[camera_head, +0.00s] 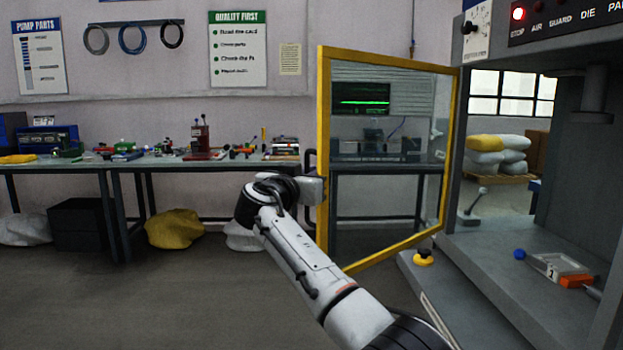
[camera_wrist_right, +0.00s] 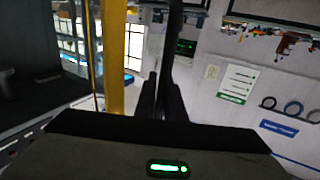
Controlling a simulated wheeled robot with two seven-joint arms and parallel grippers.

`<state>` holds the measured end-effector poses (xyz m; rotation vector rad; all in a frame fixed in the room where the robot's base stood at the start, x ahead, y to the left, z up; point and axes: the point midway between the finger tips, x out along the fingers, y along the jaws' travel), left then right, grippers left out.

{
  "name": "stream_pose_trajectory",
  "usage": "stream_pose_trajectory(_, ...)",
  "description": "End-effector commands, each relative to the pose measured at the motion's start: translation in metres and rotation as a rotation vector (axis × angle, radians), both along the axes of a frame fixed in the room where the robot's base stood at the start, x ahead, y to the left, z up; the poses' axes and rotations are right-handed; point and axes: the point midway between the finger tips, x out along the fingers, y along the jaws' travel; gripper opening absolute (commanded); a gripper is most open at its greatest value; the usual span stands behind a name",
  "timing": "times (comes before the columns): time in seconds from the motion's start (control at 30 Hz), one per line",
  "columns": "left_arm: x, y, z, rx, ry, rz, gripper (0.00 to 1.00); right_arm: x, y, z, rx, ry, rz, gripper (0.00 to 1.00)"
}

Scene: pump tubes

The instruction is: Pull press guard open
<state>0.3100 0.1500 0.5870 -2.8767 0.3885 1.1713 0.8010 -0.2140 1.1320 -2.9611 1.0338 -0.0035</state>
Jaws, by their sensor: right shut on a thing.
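The press guard (camera_head: 323,130) is a yellow-framed clear panel, swung out from the press at an angle, its hinge side at the right by the press. Its black handle (camera_head: 307,160) is on the left, free edge. My right gripper (camera_head: 313,187) is at that edge, shut on the handle. In the right wrist view the fingers (camera_wrist_right: 162,92) close around the dark handle bar (camera_wrist_right: 174,42), beside the yellow guard frame (camera_wrist_right: 114,60). The fingertip contact is partly hidden in the head view. My left gripper is not in view.
The grey press (camera_head: 470,250) stands at the right, with a lit red lamp (camera_head: 518,14) on its panel. A workbench (camera_head: 150,164) with parts runs along the back wall.

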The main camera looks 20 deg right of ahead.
Motion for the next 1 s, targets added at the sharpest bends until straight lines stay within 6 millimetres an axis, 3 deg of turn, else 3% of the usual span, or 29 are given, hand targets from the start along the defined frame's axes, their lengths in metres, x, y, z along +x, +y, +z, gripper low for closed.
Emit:
stream_pose_trajectory(0.03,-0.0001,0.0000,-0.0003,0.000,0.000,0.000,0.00,0.0004,-0.0119,0.0032,-0.005,-0.003,-0.023,0.00)
stream_pose_trajectory(0.6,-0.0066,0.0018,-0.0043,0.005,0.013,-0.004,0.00,0.0028,-0.0113,0.0046,-0.002,-0.004,-0.027,0.00)
stream_pose_trajectory(0.63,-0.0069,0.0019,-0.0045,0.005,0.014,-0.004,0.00,0.0028,-0.0114,0.0046,-0.002,-0.004,-0.028,0.14)
stream_pose_trajectory(0.7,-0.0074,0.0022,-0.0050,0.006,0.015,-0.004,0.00,0.0029,-0.0110,0.0040,-0.002,-0.004,-0.026,0.26)
stream_pose_trajectory(1.0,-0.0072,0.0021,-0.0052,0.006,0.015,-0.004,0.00,0.0040,-0.0045,0.0019,-0.001,-0.002,-0.015,0.27)
